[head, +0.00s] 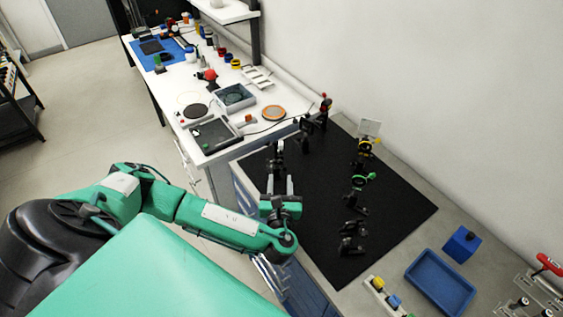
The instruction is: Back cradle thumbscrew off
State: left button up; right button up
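My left gripper (278,165) reaches over the left edge of the black mat (400,215), pointing toward the back of the bench. Its two grey fingers stand apart at the base, but dark parts at their tips blend together, so I cannot tell whether they hold anything. A row of dark optical mounts stands on the mat: one with a green ring (362,180), one with a yellow part (366,145), and a low black one (351,237). Another dark mount with a red tip (324,108) stands at the back. I cannot make out the cradle or its thumbscrew. My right gripper is not in view.
A blue tray (441,282) and a blue box (461,244) lie at the front right, near a rack with coloured pieces (388,298). A white bench (213,82) with several tools stands behind. The wall bounds the right side. The mat's front right is clear.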

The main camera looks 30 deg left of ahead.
aim_at(280, 163)
pick_arm(q)
jog(key=p+x, duration=0.1)
jog(key=x, duration=0.4)
jog(key=shift+a+r+p, duration=0.1)
jog(key=shift+r+p, duration=0.05)
jog(key=shift+p, duration=0.25)
jog(key=shift+w+a, duration=0.2)
jog(key=shift+w, duration=0.15)
jog(key=shift+c, duration=0.3)
grip_shut()
